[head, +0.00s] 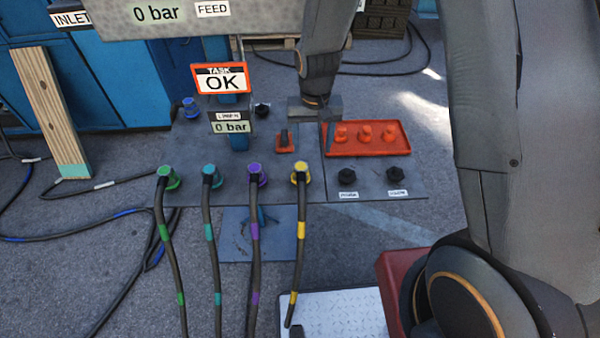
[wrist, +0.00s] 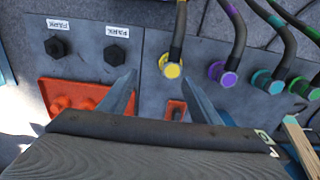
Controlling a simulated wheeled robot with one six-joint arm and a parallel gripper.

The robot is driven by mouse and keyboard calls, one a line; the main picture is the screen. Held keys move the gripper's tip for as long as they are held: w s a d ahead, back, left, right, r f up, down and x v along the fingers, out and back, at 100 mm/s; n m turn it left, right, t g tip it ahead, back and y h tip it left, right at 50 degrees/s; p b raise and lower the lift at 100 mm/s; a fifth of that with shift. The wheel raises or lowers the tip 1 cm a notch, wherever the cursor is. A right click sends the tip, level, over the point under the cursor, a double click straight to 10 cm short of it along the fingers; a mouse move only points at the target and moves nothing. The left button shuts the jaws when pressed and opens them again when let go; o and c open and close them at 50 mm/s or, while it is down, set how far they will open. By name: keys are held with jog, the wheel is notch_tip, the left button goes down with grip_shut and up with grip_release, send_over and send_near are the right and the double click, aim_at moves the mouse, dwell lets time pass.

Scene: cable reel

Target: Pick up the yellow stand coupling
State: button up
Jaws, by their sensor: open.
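The yellow stand coupling (head: 301,173) is a yellow collar with a black elbow, on the grey plate at the right end of a row of couplings. A black hose with yellow bands (head: 297,248) runs from it toward the camera. In the wrist view the yellow coupling (wrist: 172,69) lies just beyond the fingertips, roughly between them. My gripper (head: 316,127) is above the plate, behind the coupling in the head view. In the wrist view its two fingers (wrist: 160,80) are apart with nothing held between them.
Purple (head: 256,175), teal (head: 211,176) and green (head: 167,178) couplings with hoses stand to the left. A red tray (head: 368,152) with orange caps and two black parking plugs (head: 372,176) are to the right. A small red-based lever (head: 284,142) stands behind.

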send_over(301, 166)
notch_tip(301, 166, down, 5)
jog(key=shift+d+f, duration=0.1)
jog(key=shift+f, duration=0.05)
jog(key=shift+s+f+p, duration=0.1)
jog(key=shift+f+p, duration=0.9)
jog(key=shift+f, duration=2.6)
jog(key=shift+c, duration=0.5)
jog(key=c, duration=1.1)
jog(key=shift+c, duration=0.2)
jog(key=shift+r, duration=0.15)
